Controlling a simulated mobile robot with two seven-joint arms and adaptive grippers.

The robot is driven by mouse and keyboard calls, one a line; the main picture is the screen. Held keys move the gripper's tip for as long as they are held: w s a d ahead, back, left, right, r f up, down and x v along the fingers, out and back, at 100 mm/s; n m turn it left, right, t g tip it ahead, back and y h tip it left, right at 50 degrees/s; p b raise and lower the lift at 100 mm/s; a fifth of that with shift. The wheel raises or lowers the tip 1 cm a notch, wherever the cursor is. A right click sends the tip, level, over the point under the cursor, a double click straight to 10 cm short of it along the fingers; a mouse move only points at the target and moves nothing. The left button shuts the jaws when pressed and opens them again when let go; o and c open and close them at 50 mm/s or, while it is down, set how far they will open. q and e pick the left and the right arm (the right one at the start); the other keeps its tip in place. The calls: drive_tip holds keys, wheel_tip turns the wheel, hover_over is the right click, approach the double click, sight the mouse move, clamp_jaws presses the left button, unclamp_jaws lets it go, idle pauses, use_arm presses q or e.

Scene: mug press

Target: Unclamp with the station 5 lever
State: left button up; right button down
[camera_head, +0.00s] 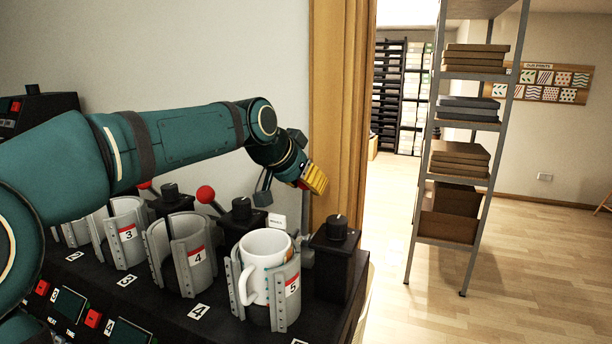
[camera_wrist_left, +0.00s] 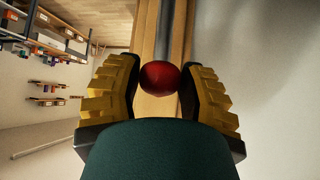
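The white mug (camera_head: 264,262) stands upright in the grey clamp (camera_head: 286,292) labelled 5, at the near right end of the black press. My left gripper (camera_head: 315,180) is above and behind it, near the black box and dial (camera_head: 337,228) at that end. In the left wrist view a red lever knob (camera_wrist_left: 160,78) sits between the yellow fingers of this gripper (camera_wrist_left: 160,70), meeting both; they look shut on it. From its place this is the station 5 lever. My right gripper is out of view.
The station 4 clamp (camera_head: 181,262) is empty. Another red lever knob (camera_head: 206,194) stands behind it, and one more (camera_head: 144,186) farther left. A wooden post (camera_head: 340,110) rises close behind my left gripper. A shelf rack (camera_head: 470,130) stands right, past open floor.

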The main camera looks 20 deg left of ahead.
use_arm(q)
drive_tip(key=shift+c, duration=0.6)
drive_tip(key=shift+s, duration=0.1)
drive_tip(key=shift+s+b, duration=0.5)
drive_tip(key=shift+s, duration=0.55)
drive_tip(key=shift+s+d+f+b, duration=0.1)
drive_tip(key=shift+s+b, duration=0.25)
drive_tip(key=shift+s, duration=0.25)
drive_tip(key=shift+s+d+f+b, duration=0.1)
drive_tip(key=shift+s+b, duration=0.2)
drive_tip(key=shift+s, duration=0.3)
